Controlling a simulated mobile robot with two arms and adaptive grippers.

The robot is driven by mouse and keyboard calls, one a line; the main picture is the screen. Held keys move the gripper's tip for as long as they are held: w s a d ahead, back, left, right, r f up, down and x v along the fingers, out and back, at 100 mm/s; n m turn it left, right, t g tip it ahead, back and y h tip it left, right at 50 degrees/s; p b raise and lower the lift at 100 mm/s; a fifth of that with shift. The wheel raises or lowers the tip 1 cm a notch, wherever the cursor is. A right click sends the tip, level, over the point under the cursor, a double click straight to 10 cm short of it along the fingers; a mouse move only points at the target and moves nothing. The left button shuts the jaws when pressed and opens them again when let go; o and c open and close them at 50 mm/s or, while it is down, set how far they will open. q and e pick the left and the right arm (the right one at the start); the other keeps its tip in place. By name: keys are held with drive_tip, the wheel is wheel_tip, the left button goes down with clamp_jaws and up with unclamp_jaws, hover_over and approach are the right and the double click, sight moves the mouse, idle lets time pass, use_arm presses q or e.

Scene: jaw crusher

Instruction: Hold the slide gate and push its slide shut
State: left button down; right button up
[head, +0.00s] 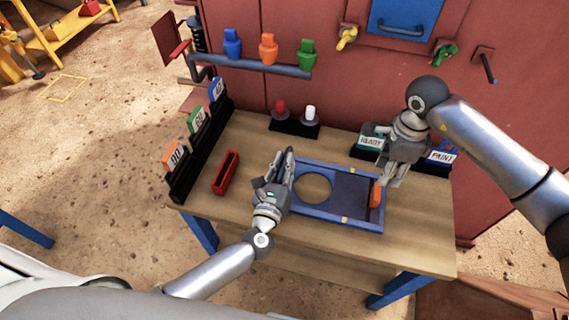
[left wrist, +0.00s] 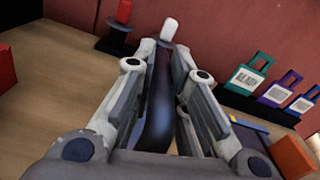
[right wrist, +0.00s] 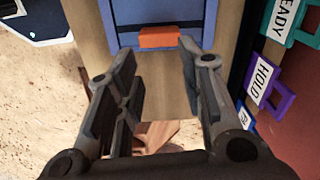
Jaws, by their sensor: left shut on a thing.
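The slide gate (head: 322,214) lies flat on the workbench, a blue frame with a round opening on its left half. Bare wood shows through the opening. Its dark slide (head: 351,190) is on the right half, with an orange handle (head: 376,196) at the right end; the handle also shows in the right wrist view (right wrist: 158,38). My left gripper (head: 288,163) is shut on the frame's left end; in the left wrist view a dark blue bar (left wrist: 158,95) sits between its fingers. My right gripper (head: 391,180) is open and empty beside the handle, with its fingers pointing towards it.
A red tray (head: 225,173) and a rack of numbered tags (head: 197,145) are on the left of the bench (head: 410,233). A red and a white knob (head: 309,113) stand behind. A READY tag (head: 371,142) and a PAINT tag (head: 441,156) stand at the back right, near my right arm.

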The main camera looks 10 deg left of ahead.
sight(378, 191)
drive_tip(key=o, duration=0.9)
drive_tip(key=shift+r+m, duration=0.55)
drive_tip(key=shift+m, duration=0.25)
wheel_tip(378, 191, down, 12)
drive_tip(key=shift+r, duration=0.1)
drive_tip(key=shift+c, duration=0.2)
